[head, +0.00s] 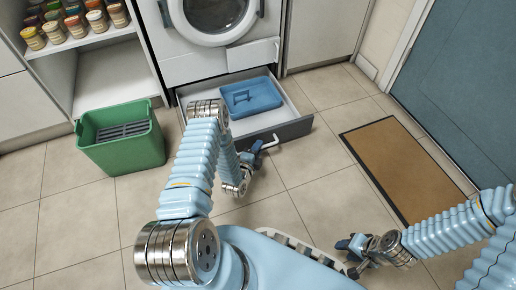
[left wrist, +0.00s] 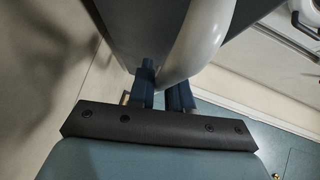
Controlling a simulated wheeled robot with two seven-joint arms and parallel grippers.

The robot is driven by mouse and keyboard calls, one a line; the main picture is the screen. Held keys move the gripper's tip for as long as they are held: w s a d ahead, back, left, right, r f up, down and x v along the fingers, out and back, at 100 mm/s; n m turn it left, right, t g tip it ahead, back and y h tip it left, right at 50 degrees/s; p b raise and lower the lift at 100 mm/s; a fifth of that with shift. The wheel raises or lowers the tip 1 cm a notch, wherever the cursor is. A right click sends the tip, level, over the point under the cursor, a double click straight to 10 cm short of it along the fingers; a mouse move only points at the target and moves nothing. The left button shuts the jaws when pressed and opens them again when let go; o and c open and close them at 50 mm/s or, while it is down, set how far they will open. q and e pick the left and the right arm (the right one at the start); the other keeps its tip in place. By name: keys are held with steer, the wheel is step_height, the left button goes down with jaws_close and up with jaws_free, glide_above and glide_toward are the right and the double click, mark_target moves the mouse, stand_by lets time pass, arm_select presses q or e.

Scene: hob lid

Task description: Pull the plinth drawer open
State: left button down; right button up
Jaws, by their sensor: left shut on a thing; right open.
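The plinth drawer (head: 285,131) under the washing machine stands pulled out from its recess, with a dark grey front and a pale inside. My left gripper (head: 262,148) is at the drawer front, shut on the pale drawer handle (head: 271,141). In the left wrist view the blue fingers (left wrist: 166,92) are on the curved pale handle (left wrist: 194,45), close to the grey front; the exact contact is partly hidden. My right gripper (head: 352,246) is open and empty, low above the floor at the right, away from the drawer.
A green crate (head: 122,150) stands on the floor left of the drawer. A brown doormat (head: 405,165) lies at the right before a blue door (head: 455,70). The washing machine (head: 215,55) is above the drawer. Tiled floor around the drawer front is clear.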

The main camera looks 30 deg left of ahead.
stand_by(0.3)
arm_select(q)
steer(key=c, duration=1.2)
jaws_free()
steer(key=shift+o, duration=0.2)
steer(key=s+d+r+p, duration=0.1)
steer(key=s+r+p, duration=0.1)
steer(key=s, duration=1.1)
steer(key=shift+s+p, duration=0.35)
